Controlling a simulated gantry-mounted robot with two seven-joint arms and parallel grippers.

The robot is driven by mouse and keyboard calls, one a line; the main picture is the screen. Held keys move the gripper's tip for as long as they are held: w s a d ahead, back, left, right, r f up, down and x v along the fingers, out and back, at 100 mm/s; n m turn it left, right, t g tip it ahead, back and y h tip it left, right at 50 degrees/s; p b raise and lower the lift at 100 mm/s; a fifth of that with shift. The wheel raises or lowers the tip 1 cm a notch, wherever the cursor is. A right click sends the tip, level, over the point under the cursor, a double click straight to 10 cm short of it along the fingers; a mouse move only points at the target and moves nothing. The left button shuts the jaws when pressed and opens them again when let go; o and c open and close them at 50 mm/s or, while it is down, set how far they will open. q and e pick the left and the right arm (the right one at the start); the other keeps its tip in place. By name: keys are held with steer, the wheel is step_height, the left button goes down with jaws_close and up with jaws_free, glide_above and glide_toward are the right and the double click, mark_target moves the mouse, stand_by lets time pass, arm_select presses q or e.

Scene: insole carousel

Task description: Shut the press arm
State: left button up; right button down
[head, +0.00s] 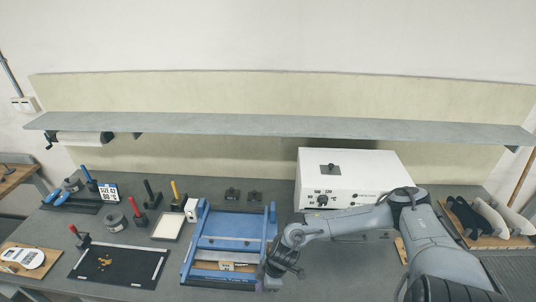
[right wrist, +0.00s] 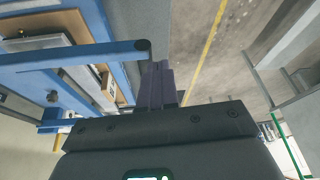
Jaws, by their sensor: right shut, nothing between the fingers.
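The blue press (head: 235,226) stands at the middle front of the table, with blue side bars and a cross bar. A pale block with dark marks (head: 226,266) sits inside its frame, near the front. My right gripper (head: 270,282) is at the press's front right corner, pointing down. In the right wrist view, its shut fingers (right wrist: 157,84) are empty and close to the dark end of a blue bar (right wrist: 80,55) of the press. I cannot tell whether they touch it. My left gripper is not in view.
A white box with knobs (head: 352,178) stands behind right. A black mat (head: 120,266) lies to the left, with several coloured-handled tools beyond it. A wooden tray (head: 488,240) with dark and pale foot shapes is at the far right. A shelf (head: 280,126) runs above the table's back.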

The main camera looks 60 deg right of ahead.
steer(key=f, duration=0.3)
steer(key=shift+a+f+b, duration=0.15)
steer(key=shift+a+b, duration=0.05)
steer(key=shift+b, duration=0.2)
